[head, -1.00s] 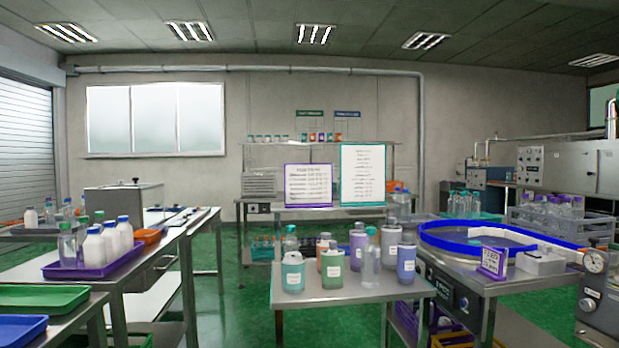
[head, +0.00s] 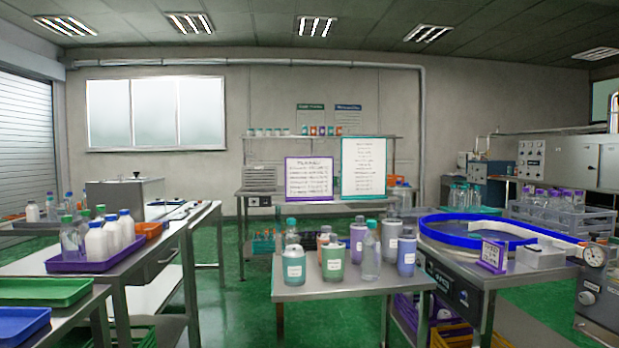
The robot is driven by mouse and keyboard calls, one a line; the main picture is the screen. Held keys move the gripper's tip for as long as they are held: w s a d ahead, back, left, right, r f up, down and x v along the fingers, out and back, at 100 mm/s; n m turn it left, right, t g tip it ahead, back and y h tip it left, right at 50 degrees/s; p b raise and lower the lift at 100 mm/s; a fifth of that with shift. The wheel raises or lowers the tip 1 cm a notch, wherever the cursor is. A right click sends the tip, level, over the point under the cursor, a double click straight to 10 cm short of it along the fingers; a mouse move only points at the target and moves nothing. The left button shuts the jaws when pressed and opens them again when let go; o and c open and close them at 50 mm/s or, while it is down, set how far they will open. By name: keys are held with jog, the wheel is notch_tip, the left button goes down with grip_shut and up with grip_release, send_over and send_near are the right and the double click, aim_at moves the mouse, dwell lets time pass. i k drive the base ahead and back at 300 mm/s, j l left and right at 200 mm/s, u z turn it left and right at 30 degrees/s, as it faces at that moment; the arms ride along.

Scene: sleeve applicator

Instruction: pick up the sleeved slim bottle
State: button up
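A group of bottles and jars stands upright on the steel table (head: 340,284) in the middle. It holds a teal sleeved container (head: 294,266), a green sleeved one (head: 332,263), a purple one (head: 357,240), a grey one (head: 391,238) and a lavender one (head: 406,257). A slim clear bottle (head: 371,255) with a teal cap stands among them, and a teal-capped one (head: 291,235) stands behind the teal container. I cannot tell for sure which is the sleeved slim bottle. Some containers at the back are partly hidden. My gripper is not in view.
At left a table bears a purple tray (head: 95,262) of white and clear bottles, with green (head: 45,290) and blue trays (head: 20,325) nearer. At right stands a round blue-rimmed turntable (head: 475,228). Green floor (head: 235,300) is open between the left and middle tables.

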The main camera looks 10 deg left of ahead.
aim_at(408, 242)
jog(key=i+j, duration=0.1)
jog(key=i, duration=0.35)
jog(key=i+j, duration=0.1)
jog(key=i, duration=0.35)
jog(key=i+j, duration=0.15)
jog(key=i, duration=0.35)
jog(key=l+u, duration=0.5)
jog(key=l, duration=1.85)
jog(key=k, duration=0.05)
